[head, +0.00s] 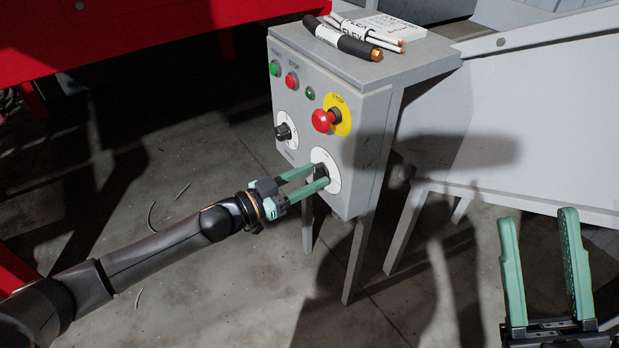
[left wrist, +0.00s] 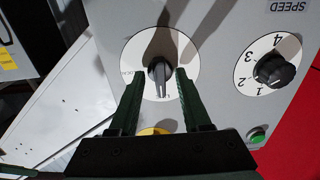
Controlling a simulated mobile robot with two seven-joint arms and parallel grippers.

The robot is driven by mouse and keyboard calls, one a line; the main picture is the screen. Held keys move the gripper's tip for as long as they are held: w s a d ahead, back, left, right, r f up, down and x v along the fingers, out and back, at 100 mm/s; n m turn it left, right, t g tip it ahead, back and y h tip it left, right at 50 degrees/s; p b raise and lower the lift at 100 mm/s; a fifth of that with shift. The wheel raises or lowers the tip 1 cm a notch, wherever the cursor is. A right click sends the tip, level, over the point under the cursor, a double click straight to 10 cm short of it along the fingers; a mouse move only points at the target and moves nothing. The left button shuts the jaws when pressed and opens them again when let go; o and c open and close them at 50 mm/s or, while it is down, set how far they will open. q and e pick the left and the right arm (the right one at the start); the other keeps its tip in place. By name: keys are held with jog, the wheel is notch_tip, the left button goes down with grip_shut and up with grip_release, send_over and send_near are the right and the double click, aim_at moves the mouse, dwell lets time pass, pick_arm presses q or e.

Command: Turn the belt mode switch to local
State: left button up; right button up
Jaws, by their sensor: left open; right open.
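The mode switch is a dark knob (left wrist: 160,75) on a round white dial (left wrist: 185,48), low on the right of the grey control box (head: 373,120). In the head view the dial (head: 333,171) is partly hidden by my left gripper (head: 321,174). My left gripper also shows in the left wrist view (left wrist: 158,82); it is open, with one finger on each side of the knob. I cannot tell whether the fingers touch it. My right gripper (head: 543,222) is open and empty at the lower right.
The box also carries a speed knob (left wrist: 274,71), a red emergency stop (head: 323,120) on a yellow plate, and green (head: 274,68) and red (head: 291,81) buttons. A grey metal chute (head: 540,110) stands to the right.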

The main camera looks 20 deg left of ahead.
pick_arm(q)
grip_shut()
dwell(0.3)
dwell(0.3)
